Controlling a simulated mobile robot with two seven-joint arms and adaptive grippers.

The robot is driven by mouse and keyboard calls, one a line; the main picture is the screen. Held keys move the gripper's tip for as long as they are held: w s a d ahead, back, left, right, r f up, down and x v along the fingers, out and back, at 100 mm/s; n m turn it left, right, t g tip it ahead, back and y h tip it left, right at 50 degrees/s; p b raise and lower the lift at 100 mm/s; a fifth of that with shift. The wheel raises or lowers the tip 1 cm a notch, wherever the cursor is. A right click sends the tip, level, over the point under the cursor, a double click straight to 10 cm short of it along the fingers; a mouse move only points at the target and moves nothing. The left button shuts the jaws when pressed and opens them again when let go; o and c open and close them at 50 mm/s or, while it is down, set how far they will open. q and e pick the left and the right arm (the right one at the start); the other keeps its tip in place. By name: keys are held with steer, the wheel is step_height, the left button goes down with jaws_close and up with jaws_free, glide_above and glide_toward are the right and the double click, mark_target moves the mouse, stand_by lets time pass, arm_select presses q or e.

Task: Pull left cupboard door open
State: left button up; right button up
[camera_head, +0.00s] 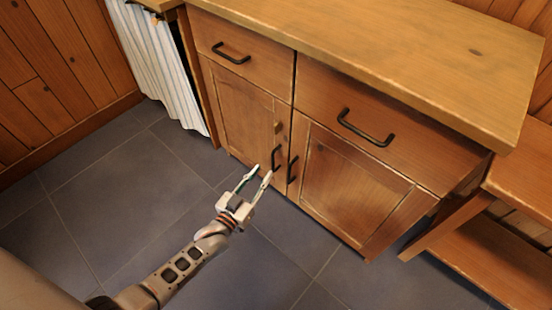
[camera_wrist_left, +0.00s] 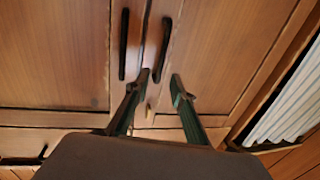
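The left cupboard door (camera_head: 240,108) is a wooden panel under the left drawer and looks shut. Its black upright bar handle (camera_head: 276,158) is near its right edge. My left gripper (camera_head: 259,172) is open and empty, its fingertips just short of this handle in the head view. In the left wrist view, which is turned over, the left door (camera_wrist_left: 225,50) is on the right. Its handle (camera_wrist_left: 162,50) lies beyond the gap between the spread fingers (camera_wrist_left: 154,88), with no clear contact. My right gripper is not in view.
The right door (camera_head: 352,185) has its own black handle (camera_head: 292,169) close beside. Two drawers with black handles sit above, under a wooden worktop (camera_head: 400,50). A striped curtain (camera_head: 160,65) hangs at the left. The tiled floor (camera_head: 130,195) in front is clear.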

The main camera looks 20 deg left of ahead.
arm_select(q)
steer(key=b, duration=0.2)
glide_above(273, 170)
steer(key=shift+w+a, duration=0.15)
steer(key=shift+w+r, duration=0.15)
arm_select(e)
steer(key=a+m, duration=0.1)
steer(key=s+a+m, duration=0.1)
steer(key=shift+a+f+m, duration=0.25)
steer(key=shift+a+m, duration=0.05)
arm_select(q)
jaws_close()
